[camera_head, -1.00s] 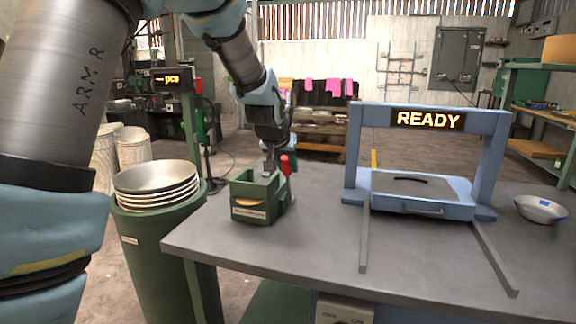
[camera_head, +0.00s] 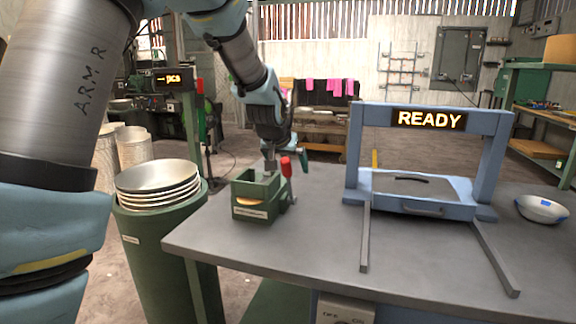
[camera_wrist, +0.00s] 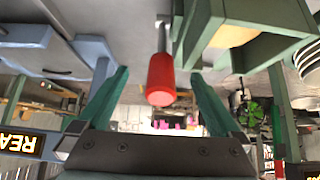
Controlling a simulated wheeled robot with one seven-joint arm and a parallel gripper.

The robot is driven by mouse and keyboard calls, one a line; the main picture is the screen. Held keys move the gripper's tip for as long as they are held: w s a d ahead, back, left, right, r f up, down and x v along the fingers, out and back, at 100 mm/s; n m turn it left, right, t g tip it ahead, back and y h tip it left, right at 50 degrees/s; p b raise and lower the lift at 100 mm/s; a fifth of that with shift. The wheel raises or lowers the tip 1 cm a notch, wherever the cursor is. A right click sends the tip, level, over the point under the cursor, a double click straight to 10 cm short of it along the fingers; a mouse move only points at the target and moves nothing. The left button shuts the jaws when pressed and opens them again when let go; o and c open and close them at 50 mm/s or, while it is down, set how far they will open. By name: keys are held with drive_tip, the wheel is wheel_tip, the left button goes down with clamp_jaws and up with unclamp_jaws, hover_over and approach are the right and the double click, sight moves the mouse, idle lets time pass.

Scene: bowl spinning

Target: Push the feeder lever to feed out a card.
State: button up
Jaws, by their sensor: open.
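The green card feeder (camera_head: 257,196) stands on the left end of the grey table, with an orange-tan card edge (camera_head: 249,202) in its front slot. The feeder lever has a red knob (camera_head: 286,166) and stands on the feeder's right side. In the wrist view the red knob (camera_wrist: 161,80) lies between my two green fingers, with space on both sides. My gripper (camera_wrist: 158,85) is open and holds nothing. In the head view my gripper is behind the feeder and lever, and its fingertips are partly hidden.
A blue frame (camera_head: 355,150) with a READY sign (camera_head: 428,119) and a sliding tray stands right of the feeder. Stacked metal plates (camera_head: 157,178) sit on a green drum at left. A metal bowl (camera_head: 541,208) lies at far right. The table between feeder and frame is clear.

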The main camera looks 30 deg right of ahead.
drive_tip(key=shift+r, duration=0.1)
drive_tip(key=p+v, duration=0.4)
drive_tip(key=v, duration=0.5)
drive_tip(key=shift+s+a+r, duration=0.25)
drive_tip(key=a+f+n+g+y, duration=0.1)
drive_tip(key=a+f+n+y, duration=0.15)
drive_tip(key=a, duration=0.85)
drive_tip(key=a+f+n+g+y, duration=0.15)
drive_tip(key=a+f, duration=0.25)
drive_tip(key=a, duration=0.7)
drive_tip(key=s+a+f+n+g+y, duration=0.1)
drive_tip(key=s+a+f+n, duration=0.2)
drive_tip(key=s+a, duration=0.6)
drive_tip(key=a+f+p, duration=0.1)
drive_tip(key=a, duration=0.3)
drive_tip(key=shift+s+g, duration=0.25)
drive_tip(key=shift+g, duration=0.1)
